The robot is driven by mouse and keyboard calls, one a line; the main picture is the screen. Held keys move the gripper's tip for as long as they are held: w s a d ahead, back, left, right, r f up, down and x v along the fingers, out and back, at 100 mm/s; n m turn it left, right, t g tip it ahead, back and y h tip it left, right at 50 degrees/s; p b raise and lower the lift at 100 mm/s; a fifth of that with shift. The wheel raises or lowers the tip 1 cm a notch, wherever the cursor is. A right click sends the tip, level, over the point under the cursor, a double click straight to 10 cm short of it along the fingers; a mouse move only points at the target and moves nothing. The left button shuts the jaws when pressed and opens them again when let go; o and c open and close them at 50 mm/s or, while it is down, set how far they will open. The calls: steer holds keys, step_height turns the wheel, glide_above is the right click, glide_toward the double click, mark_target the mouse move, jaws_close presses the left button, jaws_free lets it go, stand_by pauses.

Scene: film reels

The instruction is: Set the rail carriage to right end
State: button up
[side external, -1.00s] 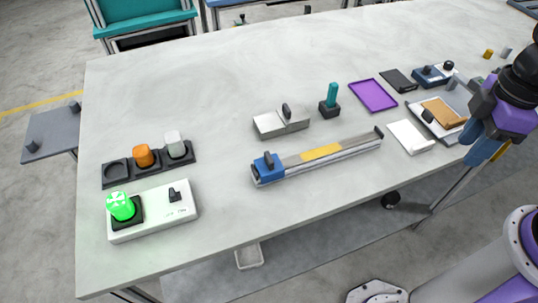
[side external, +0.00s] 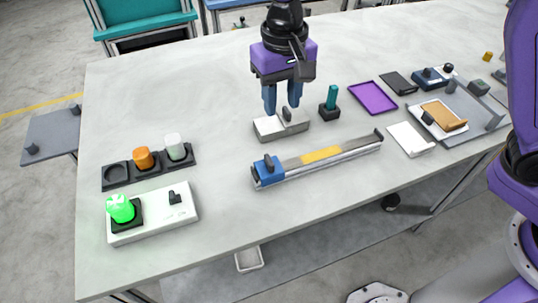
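The rail (side external: 345,149) lies at an angle near the front edge of the table, with a yellow band (side external: 321,154) near its middle. The blue carriage (side external: 271,176) with a dark upright knob (side external: 268,160) sits at the rail's left end. My gripper (side external: 283,106) points down with its two blue fingers apart, behind the rail. It is over or just behind a light grey box (side external: 268,128) with a dark handle (side external: 287,114). Nothing shows held between the fingers. I cannot tell whether they touch the box.
A black block with a teal post (side external: 332,96) stands right of the grey box. A purple tray (side external: 373,97) and a white plate (side external: 411,138) lie further right. A white box with a lit green button (side external: 120,208) and a dark holder with cylinders (side external: 117,176) stand left.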

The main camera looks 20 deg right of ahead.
mark_target(269, 159)
steer(key=shift+m, duration=0.5)
steer(key=f, duration=0.6)
steer(key=w+a+f, duration=0.1)
steer(key=f, duration=0.5)
steer(key=a+f, duration=0.1)
steer(key=f, duration=0.5)
steer(key=shift+w, duration=0.2)
jaws_close()
